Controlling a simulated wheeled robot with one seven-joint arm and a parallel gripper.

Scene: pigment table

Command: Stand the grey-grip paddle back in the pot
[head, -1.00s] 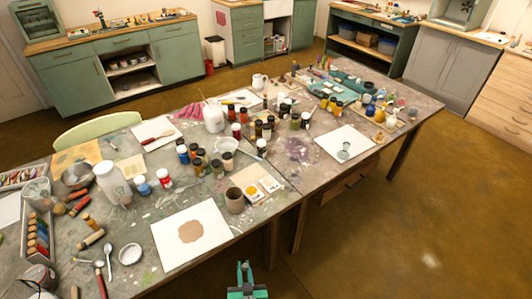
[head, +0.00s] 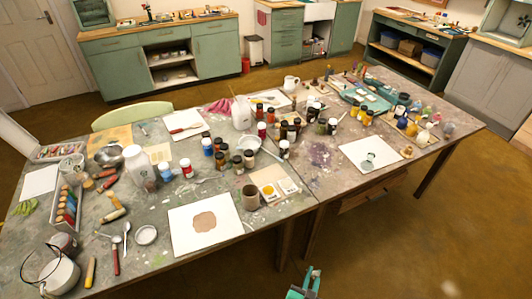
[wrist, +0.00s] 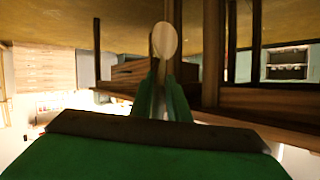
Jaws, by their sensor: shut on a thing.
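My gripper (head: 305,284) is low at the bottom edge of the head view, in front of the table's near edge and off the tabletop. In the wrist view its green fingers (wrist: 162,95) are shut on a paddle (wrist: 165,40) with a pale oval wooden end. The fingers hide the rest of the paddle, and I cannot make out a grey grip. A small brown pot (head: 250,198) stands upright on the table, right of a white sheet with a brown patch. I cannot tell whether this is the task's pot. The paddle is apart from it.
The paint-stained table (head: 300,225) is crowded with jars, bottles and brushes. A white sheet (head: 185,232) lies near the front edge. The floor right of the table is clear.

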